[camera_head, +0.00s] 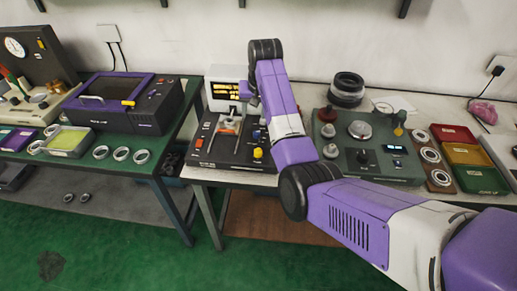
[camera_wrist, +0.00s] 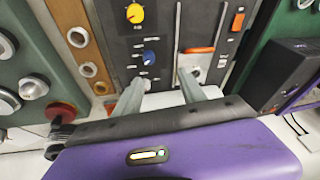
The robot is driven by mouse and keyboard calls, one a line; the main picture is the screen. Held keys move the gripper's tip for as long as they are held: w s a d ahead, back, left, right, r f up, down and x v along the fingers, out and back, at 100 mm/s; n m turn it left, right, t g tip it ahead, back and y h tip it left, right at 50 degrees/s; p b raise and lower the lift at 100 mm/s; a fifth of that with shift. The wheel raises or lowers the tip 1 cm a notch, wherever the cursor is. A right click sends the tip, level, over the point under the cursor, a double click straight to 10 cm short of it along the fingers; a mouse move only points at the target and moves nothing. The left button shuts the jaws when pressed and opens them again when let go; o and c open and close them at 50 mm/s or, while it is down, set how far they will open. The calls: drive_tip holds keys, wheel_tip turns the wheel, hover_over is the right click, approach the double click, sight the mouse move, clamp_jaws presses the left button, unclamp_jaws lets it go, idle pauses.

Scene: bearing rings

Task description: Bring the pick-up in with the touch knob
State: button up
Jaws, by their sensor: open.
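A dark control panel (camera_head: 226,150) stands on the middle table, and it fills the upper middle of the wrist view (camera_wrist: 172,30). It carries a yellow knob (camera_wrist: 135,13), a blue knob (camera_wrist: 150,57) and a red switch (camera_wrist: 237,22). A pale metal slide with an orange bar (camera_wrist: 199,50) sits beside the blue knob. I cannot read which knob is the touch knob, or tell for sure which part is the pick-up. My gripper (camera_wrist: 162,78) is open and empty, its fingers over the panel near the blue knob. In the head view my arm hides most of it.
A white box (camera_head: 225,76) stands behind the panel. A purple-framed machine (camera_head: 122,105) and several rings (camera_head: 121,154) are on the left table. Green floor lies in front.

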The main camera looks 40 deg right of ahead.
sight(258, 151)
drive_tip(key=s+a+f+g, duration=0.1)
drive_tip(key=s, duration=0.1)
drive_tip(key=s+a+f+g+y, duration=0.1)
drive_tip(key=s, duration=0.1)
drive_tip(key=s+a+f+g, duration=0.1)
drive_tip(key=s, duration=0.1)
drive_tip(key=shift+a+f+y, duration=0.1)
drive_tip(key=shift+a+y, duration=0.15)
drive_tip(key=shift+y, duration=0.15)
wheel_tip(258, 151, down, 8)
drive_tip(key=shift+w+a+r+p, duration=0.1)
drive_tip(key=shift+r+p, duration=0.1)
drive_tip(key=shift+p, duration=0.2)
clamp_jaws()
